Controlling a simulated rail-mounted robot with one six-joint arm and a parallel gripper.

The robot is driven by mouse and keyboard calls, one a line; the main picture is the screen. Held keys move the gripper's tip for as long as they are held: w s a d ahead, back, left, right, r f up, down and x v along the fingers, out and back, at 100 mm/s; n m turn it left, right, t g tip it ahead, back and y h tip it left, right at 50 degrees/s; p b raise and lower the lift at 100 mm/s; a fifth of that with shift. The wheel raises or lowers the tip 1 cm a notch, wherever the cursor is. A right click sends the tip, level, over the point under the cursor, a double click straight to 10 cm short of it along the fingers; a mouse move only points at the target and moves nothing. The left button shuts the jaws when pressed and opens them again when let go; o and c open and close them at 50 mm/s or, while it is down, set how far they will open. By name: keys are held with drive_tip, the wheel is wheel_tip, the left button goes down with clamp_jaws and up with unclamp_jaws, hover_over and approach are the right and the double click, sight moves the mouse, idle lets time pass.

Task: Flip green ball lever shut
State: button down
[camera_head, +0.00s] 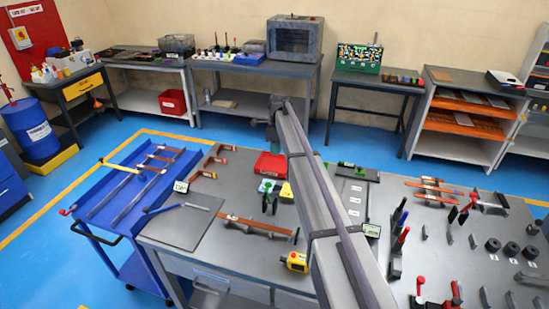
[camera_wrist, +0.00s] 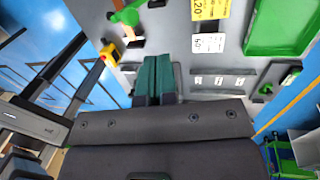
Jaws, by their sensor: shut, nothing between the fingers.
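A green lever part (camera_wrist: 126,17) with black ends shows at the top of the wrist view. In the head view, small green-topped parts with black stems (camera_head: 268,190) stand on the grey bench left of my arm; I cannot tell whether these are the same lever. Another green piece on a dark base (camera_head: 347,165) lies right of my arm. My gripper (camera_wrist: 155,60) has dark teal fingers closed together with nothing between them. In the wrist view its tips lie below the green lever part, apart from it in the picture. The lever's exact angle is unclear.
A yellow box with a red button (camera_head: 295,262) sits at the bench's front edge. A red tray (camera_head: 270,165) lies behind the green-topped parts. A copper-coloured bar (camera_head: 258,227) lies in front. A green tray (camera_wrist: 285,25) and yellow card (camera_wrist: 210,9) show in the wrist view.

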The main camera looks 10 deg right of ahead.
drive_tip(key=s+a+f+b, duration=0.2)
drive_tip(key=s+f+b, duration=0.2)
drive_tip(key=f+b, duration=0.4)
drive_tip(key=shift+s+a+f, duration=0.15)
drive_tip(key=shift+a+f, duration=0.2)
drive_tip(key=shift+f, duration=0.35)
drive_tip(key=shift+s, duration=0.15)
